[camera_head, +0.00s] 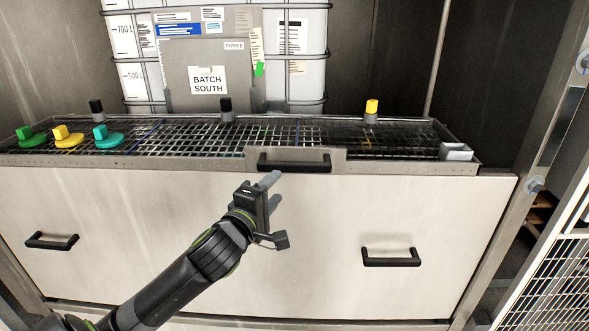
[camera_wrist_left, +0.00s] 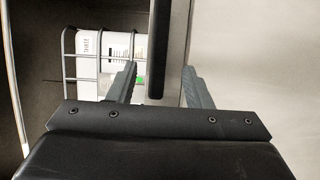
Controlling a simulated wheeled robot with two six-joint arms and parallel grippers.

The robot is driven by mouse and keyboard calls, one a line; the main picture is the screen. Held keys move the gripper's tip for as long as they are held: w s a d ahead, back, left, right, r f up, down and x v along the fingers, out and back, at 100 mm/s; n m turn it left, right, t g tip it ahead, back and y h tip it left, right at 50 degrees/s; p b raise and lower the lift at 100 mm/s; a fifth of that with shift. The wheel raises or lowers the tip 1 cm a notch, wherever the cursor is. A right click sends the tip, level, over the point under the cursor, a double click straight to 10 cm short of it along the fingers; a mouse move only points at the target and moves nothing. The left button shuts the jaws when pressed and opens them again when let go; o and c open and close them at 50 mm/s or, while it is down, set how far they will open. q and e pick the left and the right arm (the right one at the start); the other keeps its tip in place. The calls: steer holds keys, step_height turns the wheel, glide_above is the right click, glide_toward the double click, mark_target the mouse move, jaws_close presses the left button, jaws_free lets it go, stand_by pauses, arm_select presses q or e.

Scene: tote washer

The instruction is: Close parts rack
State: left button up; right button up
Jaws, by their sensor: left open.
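The parts rack (camera_head: 80,160) is a wide, shallow mesh tray with a metal rim, lying across the machine above a pale front panel. Its black bar handle (camera_head: 295,167) sits on a plate at the middle of the front rim. My left gripper (camera_head: 273,190) is open and empty just in front of and below the handle's left part. In the left wrist view, the black handle bar (camera_wrist_left: 158,50) shows between the two spread fingers (camera_wrist_left: 160,85); I cannot tell whether they touch it. My right gripper is not in view.
Green (camera_head: 31,140), yellow (camera_head: 67,139) and teal (camera_head: 107,140) knobbed pieces sit at the rack's left. The pale panel (camera_head: 180,215) has two lower black handles. A caged white tank (camera_head: 130,85) stands behind. A metal post (camera_head: 530,170) borders the right.

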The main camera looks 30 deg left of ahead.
mark_target(292, 170)
arm_select(q)
steer(key=w, duration=0.3)
steer(key=w+a+p, duration=0.1)
steer(key=w, duration=0.3)
steer(key=w+p, duration=0.1)
steer(key=w, duration=0.2)
steer(key=shift+w+a, duration=0.3)
steer(key=shift+w, duration=0.1)
jaws_close()
